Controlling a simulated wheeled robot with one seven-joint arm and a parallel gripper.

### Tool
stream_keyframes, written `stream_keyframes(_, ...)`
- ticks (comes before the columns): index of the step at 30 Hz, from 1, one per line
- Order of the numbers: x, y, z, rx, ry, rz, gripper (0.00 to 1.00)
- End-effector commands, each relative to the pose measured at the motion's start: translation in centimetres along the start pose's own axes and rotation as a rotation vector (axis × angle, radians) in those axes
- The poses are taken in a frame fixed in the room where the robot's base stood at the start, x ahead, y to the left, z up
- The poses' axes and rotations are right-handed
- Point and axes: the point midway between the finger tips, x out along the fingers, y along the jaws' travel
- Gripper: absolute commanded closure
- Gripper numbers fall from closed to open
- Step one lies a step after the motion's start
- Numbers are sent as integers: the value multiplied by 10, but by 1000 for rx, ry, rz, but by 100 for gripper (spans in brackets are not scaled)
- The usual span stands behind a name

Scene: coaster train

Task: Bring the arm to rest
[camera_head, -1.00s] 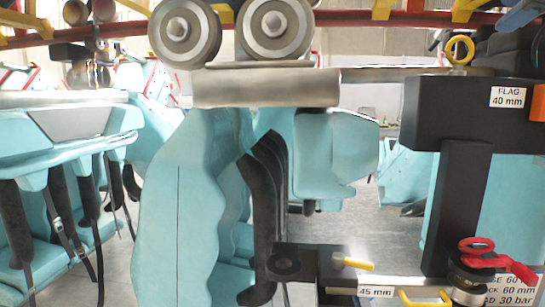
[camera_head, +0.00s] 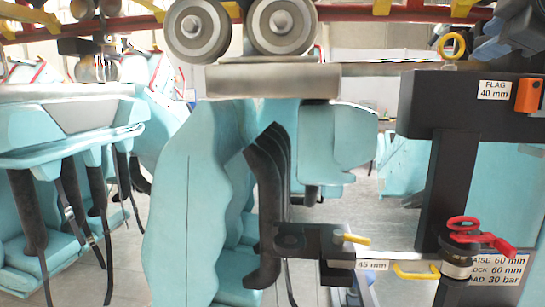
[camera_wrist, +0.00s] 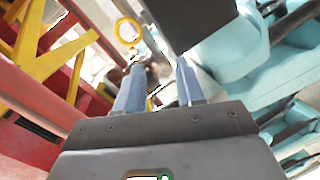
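My gripper (camera_wrist: 160,64) shows in the wrist view with its two blue-grey fingers apart and nothing between them. A yellow ring (camera_wrist: 128,30) is beyond the fingertips, up and to the left. A blue-grey and dark part of my arm shows at the top right corner of the head view, close to the yellow ring (camera_head: 453,45) on top of the black post (camera_head: 450,190). I see no contact between them.
Turquoise coaster seats (camera_head: 185,200) hang at centre and left under a steel beam with wheels (camera_head: 280,27). A red valve handle (camera_head: 480,235), a yellow handle (camera_head: 416,271) and a yellow lever (camera_head: 350,238) sit low at right.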

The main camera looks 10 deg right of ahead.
Motion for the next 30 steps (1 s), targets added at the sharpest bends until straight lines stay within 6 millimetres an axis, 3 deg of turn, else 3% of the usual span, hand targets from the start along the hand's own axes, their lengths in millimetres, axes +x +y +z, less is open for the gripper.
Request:
stream_keyframes(8, 34, -71, 3, 158, 83, -36, 62)
stream_keyframes(16, 59, -177, 8, 387, 164, -76, 62)
stream_keyframes(23, 57, -269, 15, 569, 196, -105, 62)
stream_keyframes(30, 34, -361, 27, 735, 200, -130, 62)
